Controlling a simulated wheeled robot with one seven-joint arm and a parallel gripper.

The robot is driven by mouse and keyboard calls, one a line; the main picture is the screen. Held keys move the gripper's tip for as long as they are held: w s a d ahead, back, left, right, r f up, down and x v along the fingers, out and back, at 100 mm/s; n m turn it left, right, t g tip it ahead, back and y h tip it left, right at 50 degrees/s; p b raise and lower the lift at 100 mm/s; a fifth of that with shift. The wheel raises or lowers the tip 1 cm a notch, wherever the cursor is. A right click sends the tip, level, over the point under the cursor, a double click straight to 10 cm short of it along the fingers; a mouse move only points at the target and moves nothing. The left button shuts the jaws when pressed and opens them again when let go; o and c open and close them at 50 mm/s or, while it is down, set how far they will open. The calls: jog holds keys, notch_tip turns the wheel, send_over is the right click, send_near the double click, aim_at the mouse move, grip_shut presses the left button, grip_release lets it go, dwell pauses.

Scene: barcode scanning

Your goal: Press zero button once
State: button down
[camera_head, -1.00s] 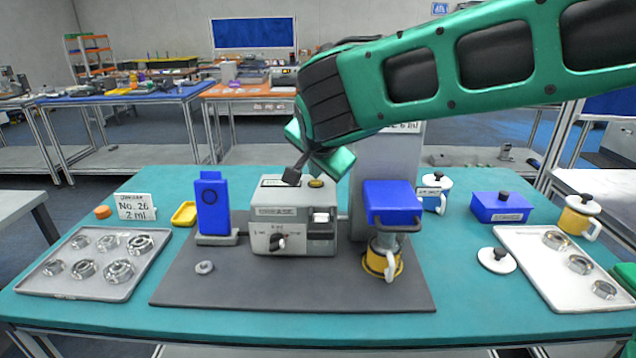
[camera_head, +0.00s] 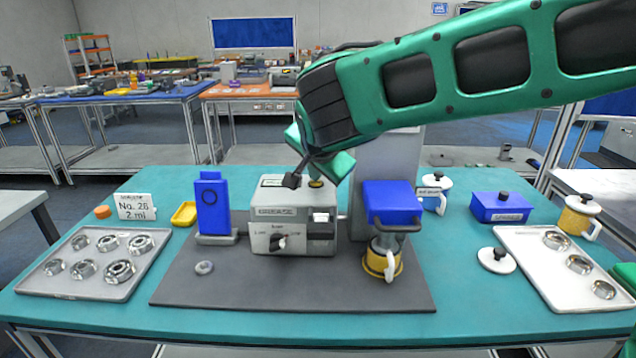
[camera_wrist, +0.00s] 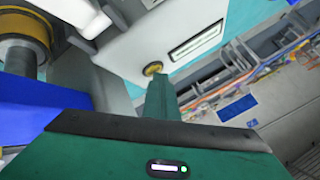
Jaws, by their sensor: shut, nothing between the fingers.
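The grey dispensing machine (camera_head: 268,226) stands on the dark mat, with a label window and a round gold button (camera_head: 316,183) on its top. The button also shows in the wrist view (camera_wrist: 153,68), beside the label window. My gripper (camera_wrist: 159,80) is shut and empty, a narrow green finger pair whose tip appears right by the button's edge. In the head view the gripper hangs over the machine's top and partly covers the button area. I cannot tell whether the tip touches the button.
A blue upright device (camera_head: 212,206) stands left of the machine. A blue-topped unit with a yellow cup (camera_head: 376,262) stands at its right. Trays with metal parts lie at the left (camera_head: 60,290) and right (camera_head: 545,295). The mat's front (camera_head: 300,292) is clear.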

aim_at(316, 185)
jog(key=shift+r, duration=0.85)
jog(key=shift+r, duration=2.5)
jog(key=shift+s, duration=0.15)
